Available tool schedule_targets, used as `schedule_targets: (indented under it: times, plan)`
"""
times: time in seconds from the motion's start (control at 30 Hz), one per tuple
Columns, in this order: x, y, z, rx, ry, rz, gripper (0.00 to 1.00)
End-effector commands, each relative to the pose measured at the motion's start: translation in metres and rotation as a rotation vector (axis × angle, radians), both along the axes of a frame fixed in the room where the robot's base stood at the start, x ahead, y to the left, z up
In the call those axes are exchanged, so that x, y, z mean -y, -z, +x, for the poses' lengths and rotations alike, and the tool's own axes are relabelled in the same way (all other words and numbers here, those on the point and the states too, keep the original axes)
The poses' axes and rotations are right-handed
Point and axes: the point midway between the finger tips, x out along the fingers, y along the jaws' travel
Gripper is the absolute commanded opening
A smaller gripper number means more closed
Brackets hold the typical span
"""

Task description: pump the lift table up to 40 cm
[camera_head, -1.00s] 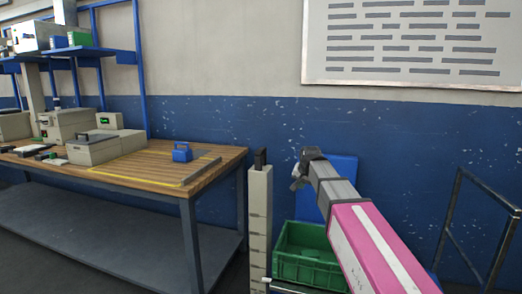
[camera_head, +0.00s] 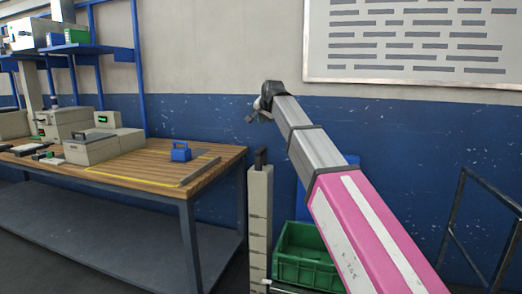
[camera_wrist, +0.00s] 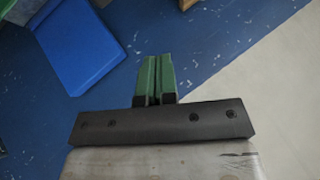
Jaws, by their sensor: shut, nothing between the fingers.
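My gripper (camera_head: 256,112) is high in front of the blue wall in the head view, at the end of my outstretched arm. In the wrist view its two green fingers (camera_wrist: 156,64) are together with nothing between them. It touches nothing that I can see. A dark tubular frame (camera_head: 462,215) stands at the lower right of the head view; I cannot tell if it is the lift table's handle. A pale upright post with dark marks (camera_head: 259,225) stands left of the green crate (camera_head: 305,272). The lift table's top and any pump pedal cannot be made out.
A wooden workbench (camera_head: 130,170) with boxes and a small blue item (camera_head: 181,152) fills the left. A blue panel (camera_wrist: 78,45) is at the wrist view's upper left. A framed board (camera_head: 420,40) hangs on the wall. The air around my gripper looks clear.

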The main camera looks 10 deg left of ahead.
Motion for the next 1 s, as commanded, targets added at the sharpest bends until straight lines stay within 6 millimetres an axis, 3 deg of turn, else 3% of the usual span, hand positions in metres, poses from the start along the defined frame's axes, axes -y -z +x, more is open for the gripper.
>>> schedule_targets:
  times: [0.57, 1.0]
  plan:
    - [0.000, 0.008, -0.001, -0.001, 0.000, -0.001, 0.00]
    - [0.000, 0.057, -0.001, -0.001, 0.000, -0.001, 0.00]
